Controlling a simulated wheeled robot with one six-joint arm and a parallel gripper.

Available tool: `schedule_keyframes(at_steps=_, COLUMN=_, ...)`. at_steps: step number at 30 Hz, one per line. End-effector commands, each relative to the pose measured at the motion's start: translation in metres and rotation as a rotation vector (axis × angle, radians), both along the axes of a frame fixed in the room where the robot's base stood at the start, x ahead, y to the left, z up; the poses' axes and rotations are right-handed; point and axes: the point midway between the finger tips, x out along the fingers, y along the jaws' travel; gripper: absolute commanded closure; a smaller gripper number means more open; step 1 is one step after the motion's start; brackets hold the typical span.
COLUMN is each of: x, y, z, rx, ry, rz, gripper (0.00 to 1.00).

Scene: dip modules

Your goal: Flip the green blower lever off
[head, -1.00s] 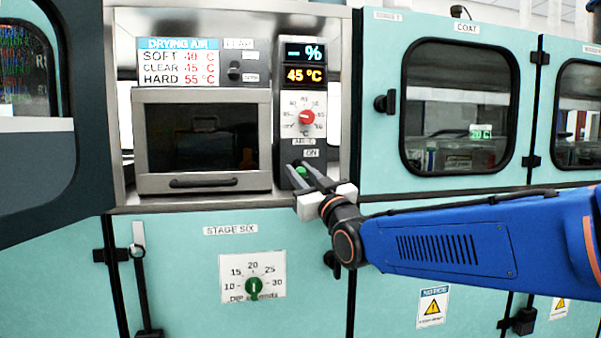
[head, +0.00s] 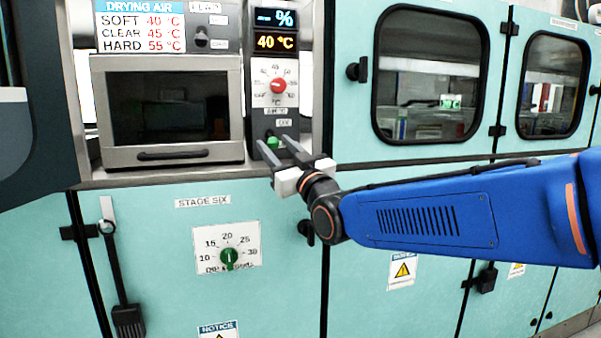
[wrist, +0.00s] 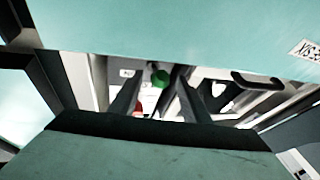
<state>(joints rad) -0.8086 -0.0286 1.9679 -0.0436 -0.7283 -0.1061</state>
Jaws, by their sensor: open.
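The green blower lever (head: 273,142) sits low on the dark control column, just under the ON label (head: 285,122). It also shows in the wrist view (wrist: 160,77) as a round green knob between the two fingers. My gripper (head: 278,148) is open in front of the lever, its fingers pointing up and toward the column. In the wrist view the fingers (wrist: 155,98) stand apart on either side of the knob. I cannot tell whether either finger touches it. The lower part of the lever is partly hidden by the gripper.
Above the lever are a red-knobbed dial (head: 278,86) and a display reading 40 °C (head: 278,42). A drying chamber with a dark window (head: 170,107) stands to the left. A green dial (head: 229,257) is on the panel below. A cabinet door handle (head: 357,70) projects at right.

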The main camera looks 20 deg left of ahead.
Motion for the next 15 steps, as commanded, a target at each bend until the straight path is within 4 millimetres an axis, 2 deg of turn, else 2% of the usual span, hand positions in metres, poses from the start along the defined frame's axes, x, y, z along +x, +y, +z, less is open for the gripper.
schedule_keyframes(at_steps=15, x=-0.065, y=-0.073, z=-0.037, rx=-0.001, ry=0.001, rz=0.0, gripper=0.57)
